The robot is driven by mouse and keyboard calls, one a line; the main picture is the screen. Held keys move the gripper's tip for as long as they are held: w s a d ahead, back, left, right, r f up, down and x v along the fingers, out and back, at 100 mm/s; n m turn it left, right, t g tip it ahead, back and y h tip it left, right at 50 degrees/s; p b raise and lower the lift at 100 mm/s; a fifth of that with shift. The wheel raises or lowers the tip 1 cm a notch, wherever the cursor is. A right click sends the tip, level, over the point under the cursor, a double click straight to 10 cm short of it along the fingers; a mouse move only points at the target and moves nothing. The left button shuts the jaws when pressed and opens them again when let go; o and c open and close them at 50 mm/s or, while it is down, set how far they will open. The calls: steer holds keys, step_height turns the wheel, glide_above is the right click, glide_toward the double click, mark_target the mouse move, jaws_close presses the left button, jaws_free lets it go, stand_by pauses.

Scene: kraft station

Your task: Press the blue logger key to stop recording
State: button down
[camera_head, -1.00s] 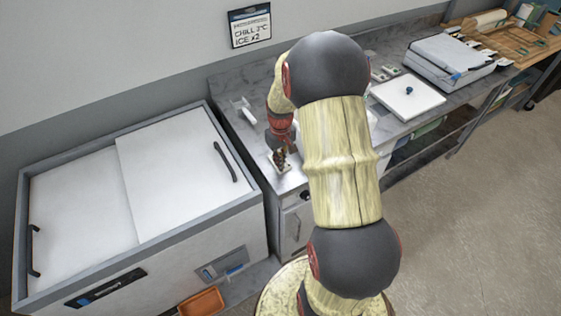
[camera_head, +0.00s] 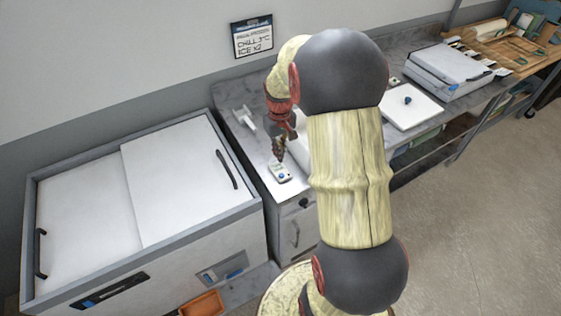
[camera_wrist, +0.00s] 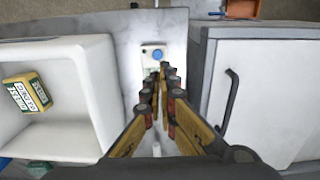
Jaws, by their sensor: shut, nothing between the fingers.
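The logger (camera_head: 280,173) is a small white device with a blue key on its face. It lies on the grey counter near the front edge, beside the chest freezer. In the wrist view the blue key (camera_wrist: 158,54) shows clearly just beyond my fingertips. My gripper (camera_head: 278,158) points down, shut and empty, above the logger's far end. In the wrist view my shut gripper (camera_wrist: 167,70) has its tips close to the logger's near edge in the picture. A gap to the key shows; I cannot tell the exact height.
A chest freezer (camera_head: 185,175) with dark handles stands left of the counter. The wrist view shows a white basin (camera_wrist: 75,140) holding a yellow-green box (camera_wrist: 25,92). A white board (camera_head: 420,112) and a grey case (camera_head: 450,65) lie farther right.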

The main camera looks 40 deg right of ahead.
steer(key=shift+r, duration=1.6)
